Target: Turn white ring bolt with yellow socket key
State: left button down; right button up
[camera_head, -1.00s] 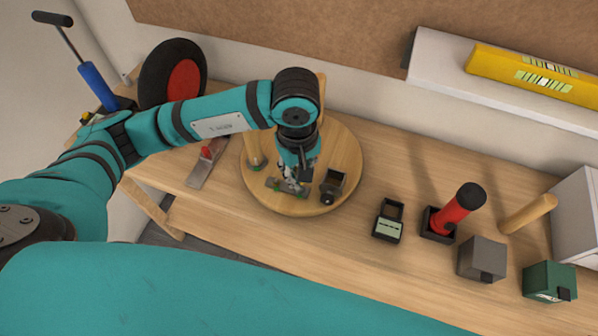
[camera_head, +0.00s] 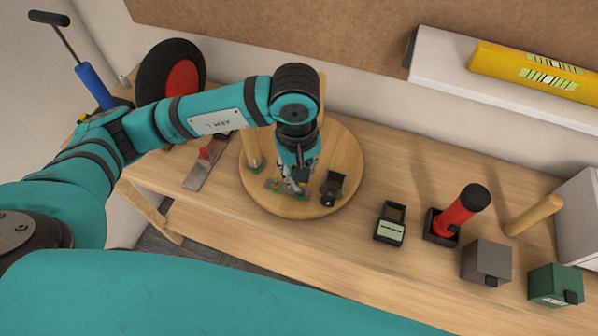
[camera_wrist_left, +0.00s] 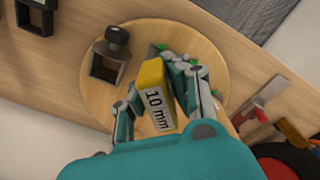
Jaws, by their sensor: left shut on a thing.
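My left gripper (camera_head: 293,182) points down low over the round wooden board (camera_head: 343,150). In the left wrist view, its fingers (camera_wrist_left: 160,95) are shut on a yellow key (camera_wrist_left: 153,77) with a white "10 mm" label. The key's far end is turned away, and I cannot tell whether it touches anything. No white ring bolt can be made out; the gripper and key cover that part of the board. Small green pieces (camera_wrist_left: 160,47) show beside the fingers. My right gripper is not in view.
A black square holder with a knob (camera_head: 332,188) stands on the board close right of the gripper; a wooden post (camera_head: 251,150) stands left. A red-handled scraper (camera_head: 206,160) lies further left. A black holder (camera_head: 391,223), red cylinder (camera_head: 458,212), grey box (camera_head: 487,262) and green box (camera_head: 555,285) stand right.

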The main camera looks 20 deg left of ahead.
pick_arm(q)
jog(key=shift+r+p, duration=0.7)
jog(key=shift+r, duration=1.5)
